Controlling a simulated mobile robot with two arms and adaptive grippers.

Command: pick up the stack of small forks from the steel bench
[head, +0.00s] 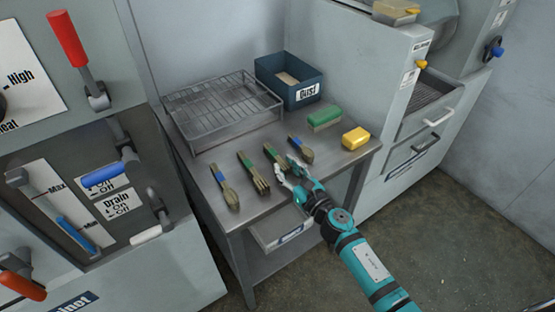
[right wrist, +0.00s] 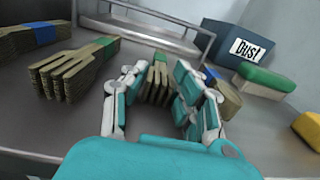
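The stack of small forks (head: 273,155) lies on the steel bench (head: 210,222), wooden with a green band. In the right wrist view the small forks (right wrist: 157,82) lie between the fingers of my right gripper (right wrist: 160,88), tines towards me. The fingers look open, one on each side of the stack, and no firm grip shows. In the head view my right gripper (head: 290,172) is low at the bench's front edge, over the near end of the stack. The right finger partly hides the small spoons. My left gripper is not in view.
Larger forks (head: 253,172) and larger spoons (head: 225,188) lie to the left; small spoons (head: 301,149) lie close on the right. A wire rack (head: 225,105), a blue "Dust" bin (head: 290,85), a green-topped block (head: 324,117) and a yellow block (head: 355,138) are also on the bench.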

